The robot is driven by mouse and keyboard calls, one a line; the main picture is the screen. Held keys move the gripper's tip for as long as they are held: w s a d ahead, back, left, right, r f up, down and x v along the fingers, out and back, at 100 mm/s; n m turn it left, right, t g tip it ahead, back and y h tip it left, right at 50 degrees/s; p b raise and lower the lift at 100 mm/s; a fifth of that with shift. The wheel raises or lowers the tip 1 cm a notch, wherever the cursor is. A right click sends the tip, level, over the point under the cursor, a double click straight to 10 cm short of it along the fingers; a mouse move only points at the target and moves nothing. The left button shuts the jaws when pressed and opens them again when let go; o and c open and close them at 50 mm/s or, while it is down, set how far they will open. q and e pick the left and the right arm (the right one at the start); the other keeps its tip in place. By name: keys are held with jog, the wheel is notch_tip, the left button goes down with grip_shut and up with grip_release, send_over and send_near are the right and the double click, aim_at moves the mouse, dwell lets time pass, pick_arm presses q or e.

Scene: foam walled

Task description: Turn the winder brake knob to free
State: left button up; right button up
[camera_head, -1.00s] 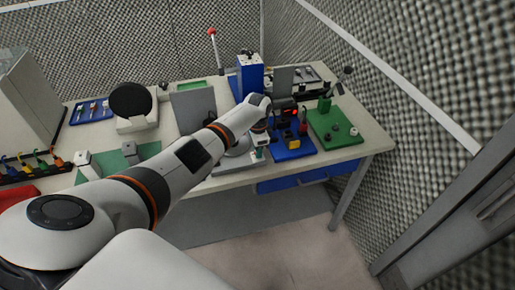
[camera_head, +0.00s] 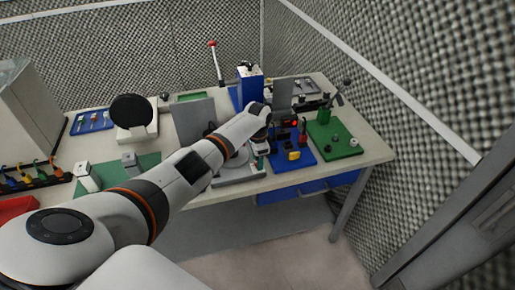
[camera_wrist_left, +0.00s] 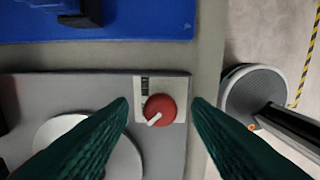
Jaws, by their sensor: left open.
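The brake knob (camera_wrist_left: 166,104) is a round red knob with a white pointer, on a pale plate with dark marks at the edge of a grey base. The pointer is angled to the lower left in the left wrist view. My left gripper (camera_wrist_left: 160,103) is open, its two dark green fingers to the left and right of the knob, with visible gaps in the picture. Whether they are level with it I cannot tell. In the head view my left gripper (camera_head: 262,155) is over the front of the winder's grey base (camera_head: 235,178); the knob is not clear there. My right gripper is not in view.
A blue board (camera_head: 298,158) with black and yellow parts lies right of the winder, and a green board (camera_head: 335,143) beyond it. A tall blue unit (camera_head: 249,84) stands behind. A round pale disc (camera_wrist_left: 75,145) is beside the knob. The table's front edge is close.

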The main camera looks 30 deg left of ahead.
pick_arm(q)
notch_tip(320, 180, up, 11)
jog(key=b, duration=0.2)
jog(key=shift+r, duration=0.2)
dwell(0.4)
